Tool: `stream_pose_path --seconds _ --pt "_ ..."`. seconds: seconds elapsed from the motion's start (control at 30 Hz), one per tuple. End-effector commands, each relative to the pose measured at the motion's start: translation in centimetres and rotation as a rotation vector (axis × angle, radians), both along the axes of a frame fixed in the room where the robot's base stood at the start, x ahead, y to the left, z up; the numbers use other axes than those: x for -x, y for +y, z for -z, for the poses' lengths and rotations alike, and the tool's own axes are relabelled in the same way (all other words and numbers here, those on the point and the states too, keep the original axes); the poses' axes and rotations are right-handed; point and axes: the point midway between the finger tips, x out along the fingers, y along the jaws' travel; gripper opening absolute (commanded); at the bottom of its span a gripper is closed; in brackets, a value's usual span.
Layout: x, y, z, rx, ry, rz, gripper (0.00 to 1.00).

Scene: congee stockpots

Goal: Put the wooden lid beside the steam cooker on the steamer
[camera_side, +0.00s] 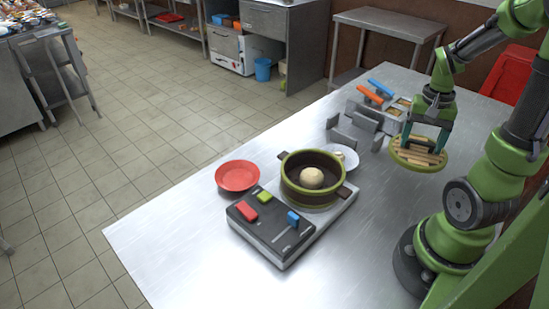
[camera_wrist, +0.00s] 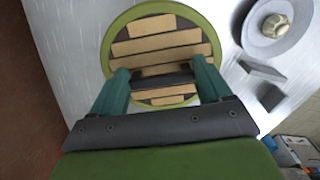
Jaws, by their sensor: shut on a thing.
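The wooden lid (camera_side: 418,155) is round, with light slats and a green rim. My gripper (camera_side: 427,143) is shut on its dark handle and appears to hold it above the right part of the table. In the wrist view the lid (camera_wrist: 162,40) shows between and beyond the fingers of my gripper (camera_wrist: 163,78). The steam cooker (camera_side: 312,190) is a round pot with a green rim and brown side handles, to the left of the lid in the side view. It stands open with a pale round bun (camera_side: 311,178) inside.
The pot stands on a base with a control panel (camera_side: 268,225) bearing coloured blocks. A red plate (camera_side: 237,176) lies left of it. A white plate (camera_side: 345,154) with a small item lies behind it. A metal rack (camera_side: 372,122) with orange and blue handles stands near the lid. The front-left table is clear.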

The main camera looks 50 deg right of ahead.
Motion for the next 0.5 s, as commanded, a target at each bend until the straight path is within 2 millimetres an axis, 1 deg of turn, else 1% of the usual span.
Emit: stream_pose_path --seconds 0.03,0.1,0.2,0.27,0.37,0.47,0.5 --pt "1.8 0.1 0.8 -0.005 -0.001 0.093 0.47" --pt "3.6 0.3 1.8 -0.004 -0.004 0.206 0.47" --pt "4.9 0.9 3.0 0.000 -0.007 0.311 0.47" --pt "5.0 1.1 3.3 0.005 -0.009 0.345 0.47" --pt "4.8 0.8 3.4 0.019 -0.017 0.379 0.47" --pt "4.2 -0.3 3.5 0.023 -0.016 0.394 0.47" --pt "3.9 -0.9 3.6 0.023 -0.016 0.397 0.47"
